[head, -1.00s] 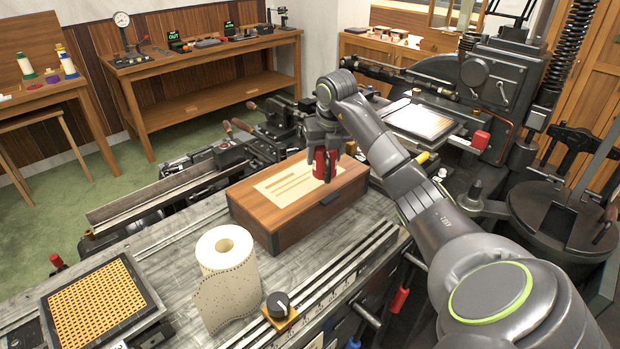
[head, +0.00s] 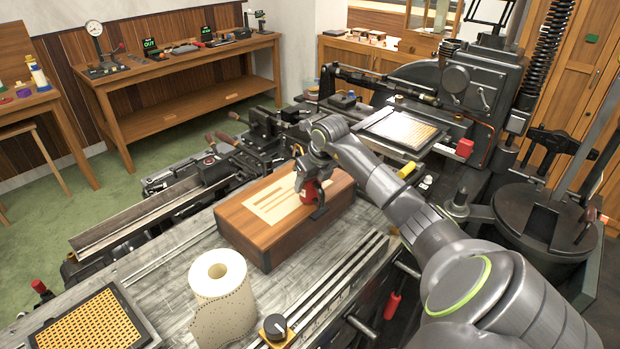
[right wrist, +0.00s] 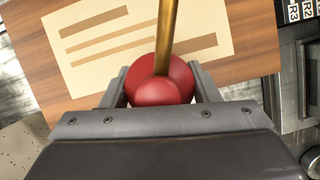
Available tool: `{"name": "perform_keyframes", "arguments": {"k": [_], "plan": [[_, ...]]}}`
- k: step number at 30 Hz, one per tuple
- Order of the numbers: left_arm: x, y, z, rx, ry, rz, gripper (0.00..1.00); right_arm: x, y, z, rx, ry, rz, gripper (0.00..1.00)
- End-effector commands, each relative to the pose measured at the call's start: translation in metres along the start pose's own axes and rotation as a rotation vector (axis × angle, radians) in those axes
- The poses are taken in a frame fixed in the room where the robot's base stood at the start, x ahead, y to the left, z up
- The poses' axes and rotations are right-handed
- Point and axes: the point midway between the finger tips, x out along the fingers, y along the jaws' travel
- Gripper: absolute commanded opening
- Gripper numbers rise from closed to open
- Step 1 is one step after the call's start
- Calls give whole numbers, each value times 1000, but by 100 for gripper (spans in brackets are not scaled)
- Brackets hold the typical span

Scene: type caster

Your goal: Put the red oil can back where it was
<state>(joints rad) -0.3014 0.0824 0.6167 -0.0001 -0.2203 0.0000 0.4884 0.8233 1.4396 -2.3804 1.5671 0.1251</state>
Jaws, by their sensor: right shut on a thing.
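The red oil can (head: 308,191) is between the fingers of my right gripper (head: 311,197), over the right part of a wooden box lid (head: 247,219). In the right wrist view the can's red body (right wrist: 160,84) and brass spout (right wrist: 166,40) show, with a gripper finger on each side. My right gripper (right wrist: 160,90) is shut on it. A cream label (head: 268,204) with brown bars lies on the lid beside the can. I cannot tell whether the can's base touches the lid. My left gripper is not in view.
A paper roll (head: 221,290) and a black knob on a yellow base (head: 275,328) stand in front of the box. An orange-patterned tray (head: 88,325) lies at the front left. Black machinery (head: 470,85) stands behind and right.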

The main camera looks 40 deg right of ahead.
Motion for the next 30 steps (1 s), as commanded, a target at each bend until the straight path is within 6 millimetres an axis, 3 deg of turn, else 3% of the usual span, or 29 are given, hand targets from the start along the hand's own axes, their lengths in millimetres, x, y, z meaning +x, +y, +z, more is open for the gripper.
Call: {"name": "perform_keyframes", "arguments": {"k": [11,12,17,28,30], "plan": [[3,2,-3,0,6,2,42,7,0,-2,-1,-3,-2,28],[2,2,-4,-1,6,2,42,6,0,-2,-1,-2,-2,58],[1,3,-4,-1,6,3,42,6,0,-2,0,-1,-1,77],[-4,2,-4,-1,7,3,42,1,0,0,0,-1,-1,77],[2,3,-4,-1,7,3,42,-6,-1,-1,-1,-5,-2,77]]}}
